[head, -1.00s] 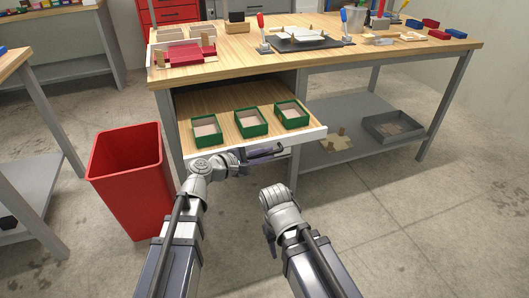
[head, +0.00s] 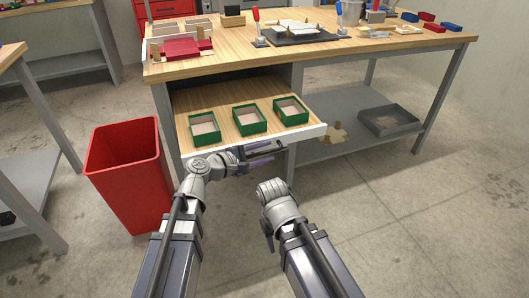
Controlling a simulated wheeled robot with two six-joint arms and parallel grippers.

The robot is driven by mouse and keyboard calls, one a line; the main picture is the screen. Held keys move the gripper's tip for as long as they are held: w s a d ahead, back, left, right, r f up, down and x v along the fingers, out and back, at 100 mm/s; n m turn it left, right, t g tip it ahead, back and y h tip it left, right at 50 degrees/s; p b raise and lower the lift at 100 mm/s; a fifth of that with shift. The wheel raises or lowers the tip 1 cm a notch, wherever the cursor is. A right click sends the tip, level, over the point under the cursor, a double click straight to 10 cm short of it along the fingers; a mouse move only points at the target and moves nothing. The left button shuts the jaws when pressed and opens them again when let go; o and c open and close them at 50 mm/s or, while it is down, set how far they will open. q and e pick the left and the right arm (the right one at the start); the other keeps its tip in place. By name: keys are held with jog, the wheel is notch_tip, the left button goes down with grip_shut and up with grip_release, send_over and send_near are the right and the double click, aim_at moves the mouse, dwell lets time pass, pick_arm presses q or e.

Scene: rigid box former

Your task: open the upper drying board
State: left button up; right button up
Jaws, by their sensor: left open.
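The upper drying board (head: 226,106) is a light wooden pull-out under the workbench top, with a white front edge. It stands partly out and carries several green-rimmed trays, one of them the middle tray (head: 250,118). My left gripper (head: 264,152) is open at the board's front edge, its fingers at the dark bar there. The wrist hides part of the front, and I cannot tell if the fingers touch the bar. My right arm (head: 280,200) is folded in front of the board, clear of it. Its fingers do not show clearly.
A red bin (head: 124,185) stands left of the board, close to my left arm. The bench top (head: 225,58) holds tools and fixtures. Bare floor (head: 400,220) lies at front right.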

pick_arm(q)
jog(key=p+v, duration=0.1)
jog(key=v, duration=0.6)
jog(key=shift+s+a+p, duration=0.25)
jog(key=shift+a+p, duration=0.05)
jog(key=shift+a, duration=0.05)
pick_arm(e)
jog(key=shift+r, duration=0.85)
